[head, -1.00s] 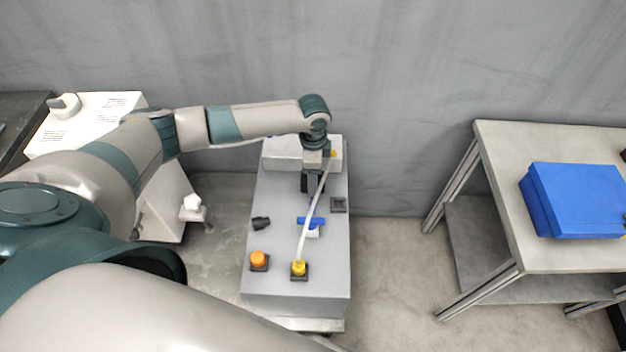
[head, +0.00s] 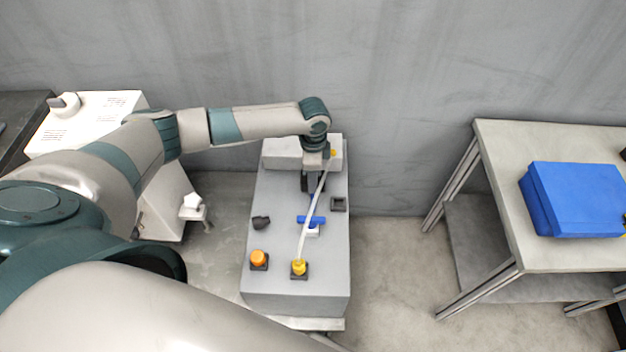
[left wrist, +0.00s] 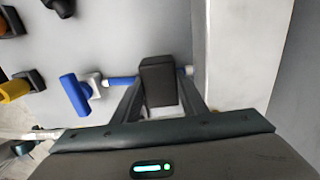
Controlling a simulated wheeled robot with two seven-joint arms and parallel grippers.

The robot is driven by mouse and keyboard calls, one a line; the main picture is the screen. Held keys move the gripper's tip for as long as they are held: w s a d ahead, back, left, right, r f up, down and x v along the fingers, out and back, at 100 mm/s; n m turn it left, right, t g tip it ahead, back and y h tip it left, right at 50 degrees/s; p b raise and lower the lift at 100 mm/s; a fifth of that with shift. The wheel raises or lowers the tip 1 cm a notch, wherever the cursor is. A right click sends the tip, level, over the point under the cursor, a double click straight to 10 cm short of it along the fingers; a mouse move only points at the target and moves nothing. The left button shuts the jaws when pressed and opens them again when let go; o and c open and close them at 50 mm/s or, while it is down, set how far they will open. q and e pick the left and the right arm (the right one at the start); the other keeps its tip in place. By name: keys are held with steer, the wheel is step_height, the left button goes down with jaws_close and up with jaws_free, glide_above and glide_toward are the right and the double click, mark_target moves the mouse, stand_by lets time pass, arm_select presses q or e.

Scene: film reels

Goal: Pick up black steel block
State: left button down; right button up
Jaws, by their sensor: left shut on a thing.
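The black steel block (left wrist: 158,80) is a dark upright piece between the two fingers of my left gripper (left wrist: 163,98) in the left wrist view. The fingers are shut on it from both sides. In the head view my left gripper (head: 312,185) points down over the far part of the grey bench top, and the block cannot be made out clearly there. Whether the block touches the bench is hidden. My right gripper is not in view.
The grey bench (head: 325,285) carries an orange knob (head: 258,258), a yellow knob (head: 299,267), a blue handle (head: 311,220), a black piece (head: 261,222) and a dark square socket (head: 339,204). A pale cable (head: 308,226) passes close to my gripper. A blue box (head: 577,200) lies on the right table.

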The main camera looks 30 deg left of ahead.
arm_select(q)
steer(key=shift+r, duration=0.15)
